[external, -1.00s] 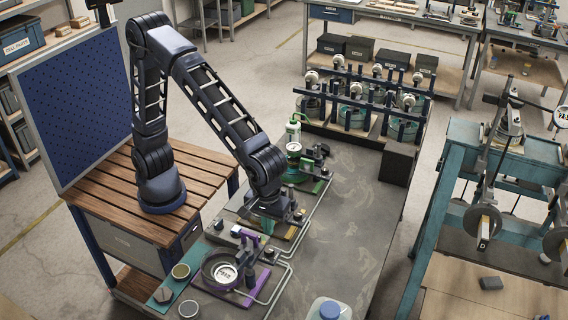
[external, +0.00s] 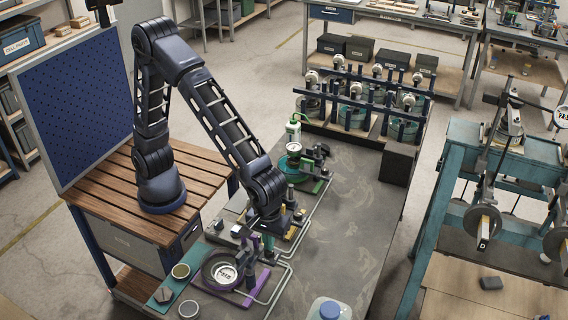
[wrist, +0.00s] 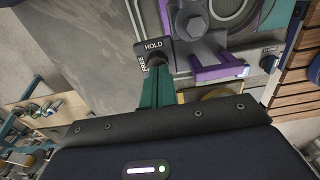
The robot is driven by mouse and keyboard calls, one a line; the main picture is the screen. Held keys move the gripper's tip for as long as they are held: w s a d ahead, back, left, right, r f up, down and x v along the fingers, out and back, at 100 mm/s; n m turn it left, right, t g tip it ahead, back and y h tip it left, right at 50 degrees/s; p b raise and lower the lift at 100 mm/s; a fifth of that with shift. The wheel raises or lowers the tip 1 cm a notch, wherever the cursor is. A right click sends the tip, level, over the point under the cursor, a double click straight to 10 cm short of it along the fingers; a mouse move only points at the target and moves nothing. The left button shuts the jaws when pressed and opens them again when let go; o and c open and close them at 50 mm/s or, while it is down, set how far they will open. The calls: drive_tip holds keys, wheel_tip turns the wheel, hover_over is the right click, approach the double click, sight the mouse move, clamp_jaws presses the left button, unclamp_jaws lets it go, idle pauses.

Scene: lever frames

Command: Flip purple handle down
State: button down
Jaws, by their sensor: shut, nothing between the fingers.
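The purple handle (wrist: 222,70) is a U-shaped bar on a grey pivot fixture, seen in the wrist view to the right of my fingers. The fixture stands on a purple base plate (external: 252,290) at the near end of the bench in the external view, beside a round gauge (external: 224,273). My gripper (wrist: 158,88) is shut, with its teal fingers pressed together and nothing between them. The fingertips are close to a dark block marked HOLD and FREE (wrist: 153,47); I cannot tell if they touch it. In the external view, my wrist partly hides the handle.
A green-based fixture (external: 308,180) stands farther along the bench (external: 345,235). Thin pipes run along the bench beside the fixtures. A jar with a blue cap (external: 329,310) stands at the front. The bench's right side is clear.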

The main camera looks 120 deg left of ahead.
sight(268, 252)
wheel_tip(268, 252, down, 5)
drive_tip(key=shift+r, duration=0.2)
drive_tip(key=shift+s+f, duration=0.1)
wheel_tip(268, 252, up, 15)
drive_tip(key=shift+f, duration=0.2)
idle(0.4)
idle(0.4)
